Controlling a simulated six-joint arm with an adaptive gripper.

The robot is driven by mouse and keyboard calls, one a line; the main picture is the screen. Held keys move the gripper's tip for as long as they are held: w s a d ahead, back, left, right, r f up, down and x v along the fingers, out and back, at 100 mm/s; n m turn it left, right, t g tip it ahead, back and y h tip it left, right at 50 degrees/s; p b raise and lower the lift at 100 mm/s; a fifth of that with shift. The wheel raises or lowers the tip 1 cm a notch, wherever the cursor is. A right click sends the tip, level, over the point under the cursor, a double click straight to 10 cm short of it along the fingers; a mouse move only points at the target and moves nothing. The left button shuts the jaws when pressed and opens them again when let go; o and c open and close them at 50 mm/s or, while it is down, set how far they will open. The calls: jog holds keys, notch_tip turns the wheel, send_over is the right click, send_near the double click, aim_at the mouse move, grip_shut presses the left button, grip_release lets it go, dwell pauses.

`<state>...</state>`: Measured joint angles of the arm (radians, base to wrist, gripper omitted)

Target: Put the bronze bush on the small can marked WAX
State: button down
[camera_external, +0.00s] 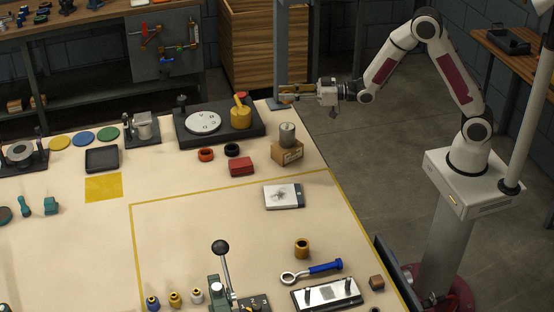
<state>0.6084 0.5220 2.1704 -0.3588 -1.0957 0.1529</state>
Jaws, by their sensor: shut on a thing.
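A bronze bush-like hollow cylinder (302,249) stands upright on the table, inside the yellow-lined area. My gripper (292,92) is high near the far right table edge, pointing left, well away from that cylinder. It is shut on a small brownish-yellow thing (297,87), too small to identify for sure. A grey can-like cylinder (287,135) stands on a brown box (287,152); no WAX marking can be read on it.
A black fixture with a white disc (203,122) and a yellow part (241,117) lies left of my gripper. A lever stand (221,262), a blue-handled wrench (325,267) and a plate with posts (326,293) are near the front. The middle of the lined area is clear.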

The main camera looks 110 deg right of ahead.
jog(key=shift+f, duration=0.25)
send_over(287, 126)
jog(key=shift+a+f, duration=0.1)
jog(key=shift+f, duration=2.7)
jog(key=shift+f, duration=2.1)
jog(key=c, duration=1.6)
grip_release()
jog(key=shift+f, duration=0.15)
jog(key=shift+v, duration=6)
